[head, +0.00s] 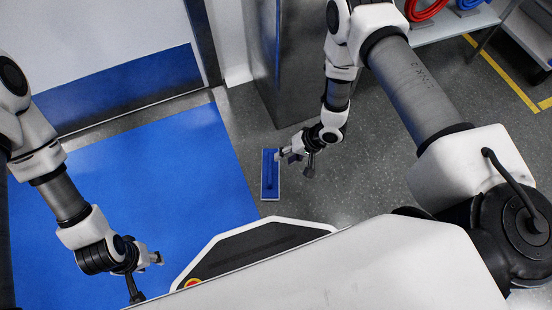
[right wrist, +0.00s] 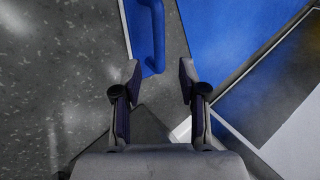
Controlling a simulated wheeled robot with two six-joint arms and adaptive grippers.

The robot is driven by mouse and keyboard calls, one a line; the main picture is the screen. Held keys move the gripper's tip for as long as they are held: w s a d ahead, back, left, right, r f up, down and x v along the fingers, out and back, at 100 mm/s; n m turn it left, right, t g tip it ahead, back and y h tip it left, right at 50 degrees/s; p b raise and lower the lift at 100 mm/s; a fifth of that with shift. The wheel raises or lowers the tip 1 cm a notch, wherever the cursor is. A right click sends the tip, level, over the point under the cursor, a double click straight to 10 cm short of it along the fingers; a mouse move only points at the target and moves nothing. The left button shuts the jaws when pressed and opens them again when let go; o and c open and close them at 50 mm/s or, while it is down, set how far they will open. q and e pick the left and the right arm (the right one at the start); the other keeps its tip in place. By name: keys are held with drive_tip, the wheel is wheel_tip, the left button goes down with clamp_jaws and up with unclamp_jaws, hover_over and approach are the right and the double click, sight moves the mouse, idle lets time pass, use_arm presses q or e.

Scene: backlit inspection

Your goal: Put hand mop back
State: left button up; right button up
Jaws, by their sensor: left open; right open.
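The hand mop (head: 264,189) is a narrow blue flat piece with a pale edge. It lies on the grey floor beside the blue mat in the head view. My right gripper (head: 295,162) is open at the mop's right side, and its fingertips partly overlap the mop in the picture. In the right wrist view a blue part of the mop (right wrist: 151,45) shows beyond the open right gripper (right wrist: 158,75), between and ahead of the fingertips. I cannot tell whether they touch. My left gripper (head: 147,277) is open and empty, low over the blue mat.
The blue mat (head: 150,165) covers the floor at left, before a door with a blue lower panel (head: 120,88). A metal cabinet or column (head: 285,60) stands behind the mop. A shelf (head: 455,24) with red and blue coils is at upper right. Grey floor is clear right of the mop.

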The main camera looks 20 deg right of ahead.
use_arm(q)
drive_tip(key=shift+r, duration=0.45)
use_arm(e)
drive_tip(key=s+d+r+n+g+h, duration=0.1)
drive_tip(key=s+d+r+h, duration=0.2)
drive_tip(key=s, duration=0.6)
drive_tip(key=s+d+r+n+g+h, duration=0.1)
drive_tip(key=s+d+r+n+h, duration=0.1)
drive_tip(key=s+r, duration=0.3)
drive_tip(key=s+d+h, duration=0.1)
drive_tip(key=s, duration=0.3)
drive_tip(key=shift+s+d+r+n, duration=0.25)
drive_tip(key=shift+d+r+n, duration=0.05)
drive_tip(key=shift+d+r, duration=0.05)
use_arm(q)
drive_tip(key=shift+r, duration=0.1)
wheel_tip(320, 180, up, 41)
drive_tip(key=p, duration=4.2)
drive_tip(key=shift+r, duration=0.2)
use_arm(e)
wheel_tip(320, 180, up, 42)
drive_tip(key=shift+f, duration=0.25)
